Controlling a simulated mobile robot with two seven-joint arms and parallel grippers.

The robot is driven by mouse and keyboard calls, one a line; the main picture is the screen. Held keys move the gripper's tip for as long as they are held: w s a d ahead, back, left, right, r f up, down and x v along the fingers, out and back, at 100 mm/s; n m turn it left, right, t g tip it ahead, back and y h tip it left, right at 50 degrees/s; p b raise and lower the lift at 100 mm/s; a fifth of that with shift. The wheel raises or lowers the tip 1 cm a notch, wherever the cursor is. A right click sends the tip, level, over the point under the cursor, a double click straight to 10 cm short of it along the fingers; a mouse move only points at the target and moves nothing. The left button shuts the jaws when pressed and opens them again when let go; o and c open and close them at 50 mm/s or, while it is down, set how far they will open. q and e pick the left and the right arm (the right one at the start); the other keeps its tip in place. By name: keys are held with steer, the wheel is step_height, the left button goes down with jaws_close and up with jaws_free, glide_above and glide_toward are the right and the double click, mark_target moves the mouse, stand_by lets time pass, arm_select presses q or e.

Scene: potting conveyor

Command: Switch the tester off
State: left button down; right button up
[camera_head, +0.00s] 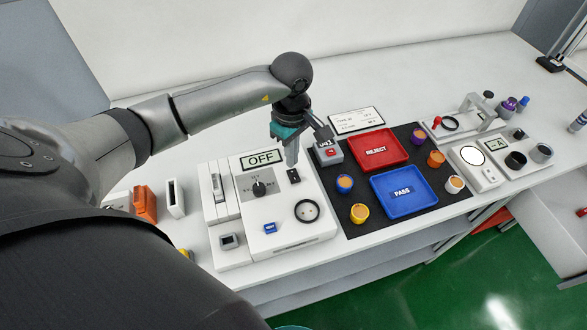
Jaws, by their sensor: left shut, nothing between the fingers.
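The tester (280,220) is a white box in the middle of the table. Its display (262,160) reads "OFF". Below the display is a dark dial (259,189), and to the right of the dial is a small black rocker switch (294,176). A blue button (269,228) and a black ring (307,210) are on the lower part of the face. My left gripper (293,162) is shut and empty, pointing down just above the rocker switch. I cannot tell whether its tips touch the switch. My right gripper is not in view.
A dark mat (384,218) right of the tester bears a red "REJECT" tray (378,150), a blue "PASS" tray (405,192) and several capped round parts. A small grey box with a red button (331,152) stands close beside my left gripper. More instruments (477,160) stand farther right.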

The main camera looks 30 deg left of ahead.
mark_target(292, 172)
arm_select(q)
step_height(292, 172, up, 4)
steer(key=shift+r+p, duration=0.1)
steer(key=shift+p, duration=1.1)
